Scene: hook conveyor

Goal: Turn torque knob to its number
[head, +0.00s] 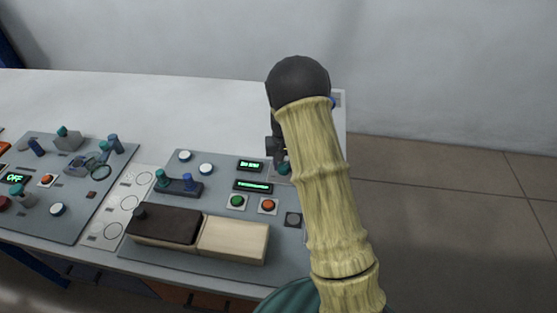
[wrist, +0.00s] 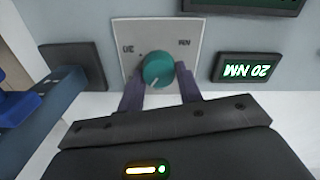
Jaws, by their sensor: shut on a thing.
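The torque knob (wrist: 158,70) is a round teal knob with a pale pointer line, on a light square plate (wrist: 190,30) with small markings. In the wrist view it appears upside down, and its line points toward the lower left. My gripper (wrist: 160,90) is shut on the knob, with a dark finger on each side. A small display (wrist: 246,68) beside the plate reads "20 NM" in green, upside down. In the head view the knob (head: 284,168) is mostly hidden by my arm, and the display (head: 250,165) is small and hard to read.
The grey panel holds a second green display (head: 253,187), a green button (head: 237,202), an orange button (head: 268,206) and a blue-and-teal lever unit (head: 180,186). A brown and cream block (head: 234,240) lies in front. The white tabletop behind (head: 200,115) is clear.

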